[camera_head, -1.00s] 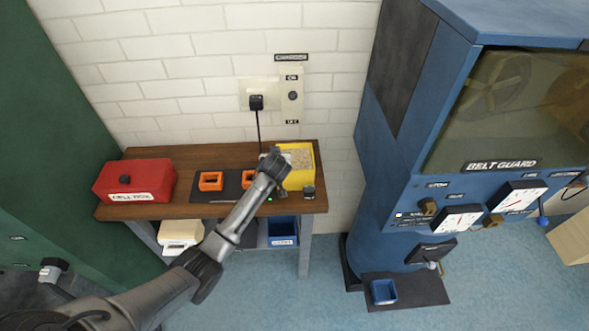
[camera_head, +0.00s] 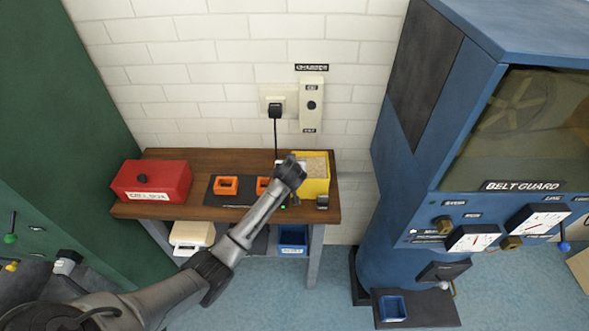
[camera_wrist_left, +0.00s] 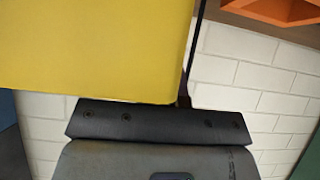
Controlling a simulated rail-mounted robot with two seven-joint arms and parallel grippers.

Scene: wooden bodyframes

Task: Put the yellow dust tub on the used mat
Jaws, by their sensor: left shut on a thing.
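The yellow dust tub (camera_head: 317,187), filled with pale dust, is at the right end of the wooden bench (camera_head: 180,210). My left gripper (camera_head: 291,170) is shut on the tub at its left side; the fingertips are partly hidden. In the left wrist view the tub's yellow wall (camera_wrist_left: 90,50) fills the upper left, against the dark gripper (camera_wrist_left: 155,120). I cannot tell whether the tub is lifted. A dark mat (camera_head: 222,197) with orange bins lies mid-bench, and another dark mat (camera_head: 425,310) lies low beside the blue machine. No readable label shows which is the used mat. My right gripper is not in view.
A red box (camera_head: 150,181) stands at the bench's left end. Two orange bins (camera_head: 225,185) sit left of the tub. A black plug and cord (camera_head: 275,111) hang on the wall behind. A blue bin (camera_head: 392,307) occupies the low mat. The blue machine (camera_head: 410,180) stands right.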

